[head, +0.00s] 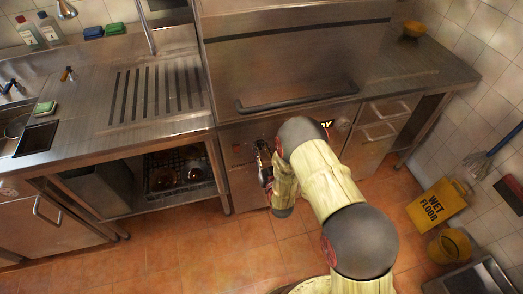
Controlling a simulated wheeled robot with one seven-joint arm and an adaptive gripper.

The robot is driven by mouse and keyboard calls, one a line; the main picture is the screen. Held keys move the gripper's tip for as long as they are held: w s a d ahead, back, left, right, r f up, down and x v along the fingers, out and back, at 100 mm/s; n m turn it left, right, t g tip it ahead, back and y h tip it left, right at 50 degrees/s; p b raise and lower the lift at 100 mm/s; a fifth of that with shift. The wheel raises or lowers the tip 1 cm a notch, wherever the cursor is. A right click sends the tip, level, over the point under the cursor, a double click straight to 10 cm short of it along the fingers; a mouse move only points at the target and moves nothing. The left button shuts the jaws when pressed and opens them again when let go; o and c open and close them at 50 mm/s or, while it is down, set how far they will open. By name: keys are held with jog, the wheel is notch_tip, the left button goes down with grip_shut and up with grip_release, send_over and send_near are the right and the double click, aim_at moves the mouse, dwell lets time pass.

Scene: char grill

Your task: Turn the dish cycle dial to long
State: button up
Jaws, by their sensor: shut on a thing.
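The dishwasher (300,60) stands in the middle of the head view, a large steel hood with a dark bar handle (298,97). Its control panel (228,134) runs below the hood. My gripper (262,148) is at the left-middle part of this panel, shut on the dish cycle dial. The fingers and my arm hide the dial, so its pointer and markings cannot be read. A small red button (236,148) shows left of my gripper. A round knob or gauge (343,124) and a lit display (327,124) show right of my arm.
A ribbed steel drainboard (157,88) and sink are at left, with a dish rack (178,172) below. Steel drawers (385,108) are at right. A yellow wet floor sign (440,205) and bucket (452,246) stand on the right floor. Tiled floor (180,250) is clear at front left.

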jog(key=m+b, duration=0.2)
jog(key=m, duration=0.4)
jog(key=shift+a, duration=0.1)
jog(key=m+b, duration=0.2)
jog(key=m, duration=0.4)
jog(key=shift+r+m, duration=0.1)
jog(key=shift+m, duration=0.2)
dwell(0.3)
jog(key=o, duration=1.2)
jog(key=shift+c, duration=0.2)
jog(key=v, duration=1.2)
